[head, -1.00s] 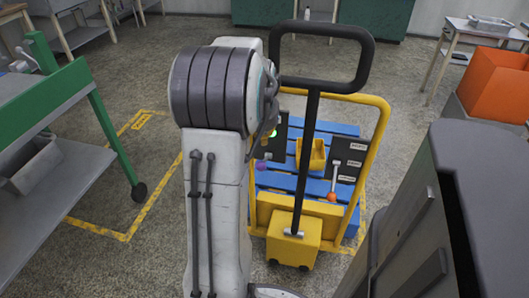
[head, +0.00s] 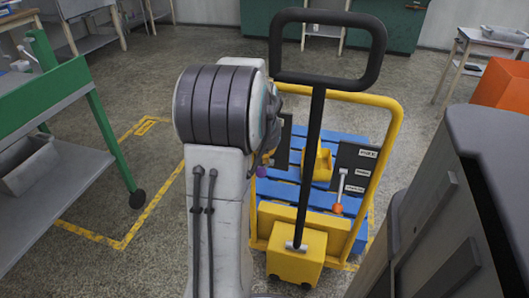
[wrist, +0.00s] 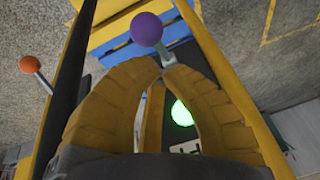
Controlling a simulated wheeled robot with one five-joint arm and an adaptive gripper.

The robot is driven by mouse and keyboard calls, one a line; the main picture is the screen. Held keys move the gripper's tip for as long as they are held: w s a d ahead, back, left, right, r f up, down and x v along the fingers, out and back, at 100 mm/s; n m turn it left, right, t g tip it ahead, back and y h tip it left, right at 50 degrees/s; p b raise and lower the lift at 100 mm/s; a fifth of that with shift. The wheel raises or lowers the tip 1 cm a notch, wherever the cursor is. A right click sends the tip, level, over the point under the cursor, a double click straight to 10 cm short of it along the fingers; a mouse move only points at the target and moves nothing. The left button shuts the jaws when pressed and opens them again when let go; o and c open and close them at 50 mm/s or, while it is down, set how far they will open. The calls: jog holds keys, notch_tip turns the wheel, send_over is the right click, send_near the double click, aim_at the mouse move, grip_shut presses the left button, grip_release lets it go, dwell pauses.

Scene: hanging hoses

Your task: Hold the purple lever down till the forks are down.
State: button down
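The purple lever, a purple ball (wrist: 147,29) on a short grey stem, shows in the wrist view just beyond my fingertips. My gripper (wrist: 168,72) has its yellow fingers bowed, with the tips close together at the foot of the stem; I cannot tell whether they touch it. The forks cannot be made out.
An orange-knobbed lever (head: 337,208) stands on the right dark panel (head: 355,170); it also shows in the wrist view (wrist: 29,64). A green lamp (wrist: 181,113) is lit between my fingers. A green-framed bench (head: 85,100) is at left, with open floor between.

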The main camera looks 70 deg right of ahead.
aim_at(266, 166)
jog(key=shift+b+x, duration=0.45)
jog(key=shift+x, duration=0.55)
